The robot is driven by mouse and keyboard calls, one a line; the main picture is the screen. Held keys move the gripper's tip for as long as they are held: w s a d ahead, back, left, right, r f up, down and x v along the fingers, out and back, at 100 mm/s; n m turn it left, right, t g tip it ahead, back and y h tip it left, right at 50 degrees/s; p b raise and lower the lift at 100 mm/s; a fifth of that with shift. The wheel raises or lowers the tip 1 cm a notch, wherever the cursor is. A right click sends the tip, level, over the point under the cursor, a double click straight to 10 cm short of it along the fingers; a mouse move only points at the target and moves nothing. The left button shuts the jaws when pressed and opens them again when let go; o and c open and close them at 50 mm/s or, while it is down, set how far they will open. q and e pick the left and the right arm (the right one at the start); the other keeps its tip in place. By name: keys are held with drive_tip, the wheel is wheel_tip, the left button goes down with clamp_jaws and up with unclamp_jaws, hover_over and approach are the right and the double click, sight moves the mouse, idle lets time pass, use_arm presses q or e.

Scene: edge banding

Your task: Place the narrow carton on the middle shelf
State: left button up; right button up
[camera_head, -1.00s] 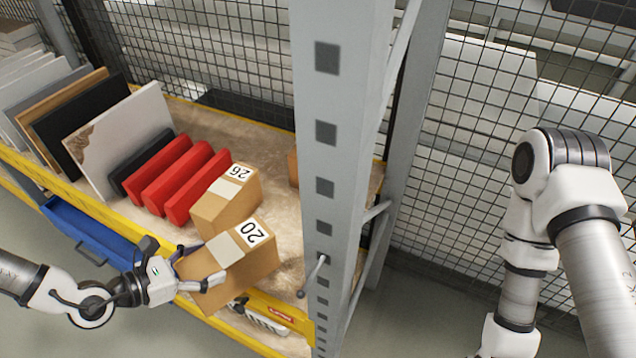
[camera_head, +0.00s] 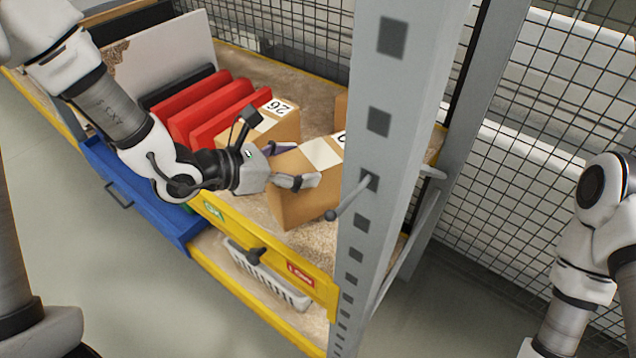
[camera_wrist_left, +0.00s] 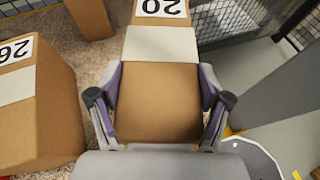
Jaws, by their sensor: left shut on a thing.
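The narrow carton (camera_head: 300,208), brown with a pale tape strip and a label, is held by my left gripper (camera_head: 296,166) over the right part of the shelf with the yellow edge (camera_head: 325,236). The grey post hides part of its right side. In the left wrist view the carton (camera_wrist_left: 160,108) reads 20, and the two fingers of the gripper (camera_wrist_left: 161,82) press its opposite sides. I cannot tell whether its bottom touches the shelf. My right gripper is out of view; only its arm shows at the right.
A second carton (camera_head: 276,125) marked 26 stands left of the held one. Red panels (camera_head: 205,98) and boards stand farther left. The grey post (camera_head: 378,160) is close on the right. A white basket (camera_head: 268,275) sits on the level below, and a blue bin (camera_head: 135,200) hangs in front.

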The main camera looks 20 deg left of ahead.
sight(311, 159)
use_arm(q)
drive_tip(key=w+d, duration=0.2)
drive_tip(key=d, duration=0.1)
drive_tip(key=shift+w+f, duration=0.15)
drive_tip(key=shift+w, duration=0.2)
drive_tip(key=shift+w+d+f, duration=0.15)
drive_tip(key=shift+w+d, duration=0.05)
drive_tip(key=shift+d, duration=0.05)
drive_tip(key=f+b, duration=0.1)
drive_tip(key=f, duration=0.2)
drive_tip(key=shift+s+a+f+b, duration=0.15)
drive_tip(key=shift+a+f+b, duration=0.1)
drive_tip(key=shift+b, duration=0.1)
drive_tip(key=shift+d, duration=0.1)
drive_tip(key=o, duration=1.8)
drive_tip(key=shift+c, duration=0.2)
